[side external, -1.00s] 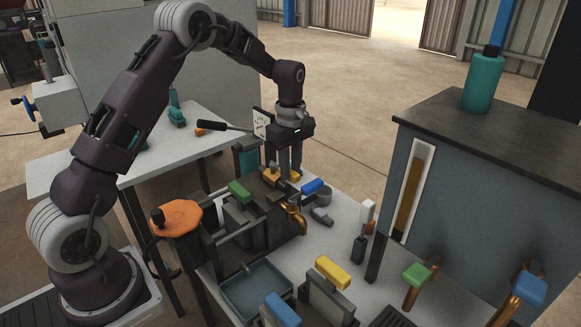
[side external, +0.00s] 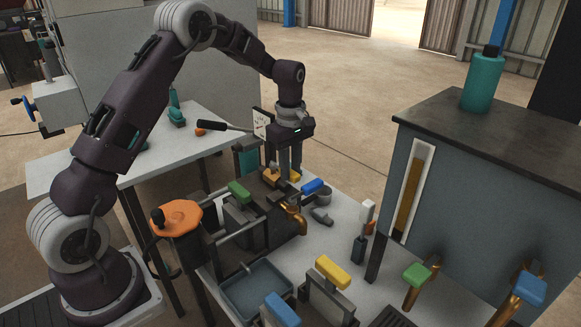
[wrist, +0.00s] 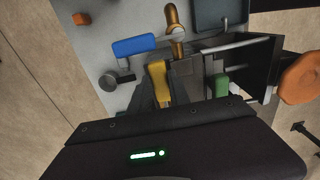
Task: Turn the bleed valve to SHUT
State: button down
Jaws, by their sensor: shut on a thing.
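My gripper (side external: 290,176) points down over the far end of the screw press (side external: 280,222). It is shut on a yellow handle (wrist: 158,82), which sits between the fingers in the wrist view. A small part of this handle (side external: 295,176) shows beside the fingers in the side view. A blue handle (side external: 313,187) is just right of the fingers, and a green handle (side external: 239,191) is to the left. A brass spout (side external: 294,217) is in front. I cannot read any SHUT mark or tell which handle is labelled as the bleed valve.
An orange handwheel (side external: 178,218) is at the press's left end. A grey tray (side external: 255,292) and a yellow-handled fitting (side external: 333,270) are nearer the camera. A dark cabinet (side external: 470,190) with a teal bottle (side external: 482,82) stands right. A screwdriver (side external: 212,125) lies behind.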

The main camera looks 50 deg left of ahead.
jog(key=shift+w+r, duration=0.1)
jog(key=shift+w, duration=0.05)
jog(key=w+n, duration=0.2)
jog(key=n, duration=0.1)
jog(key=shift+a, duration=0.15)
jog(key=w+a+n, duration=0.5)
jog(key=a+n, duration=0.1)
jog(key=n, duration=0.7)
jog(key=shift+n, duration=0.3)
dwell(0.4)
jog(key=c, duration=1.2)
grip_release()
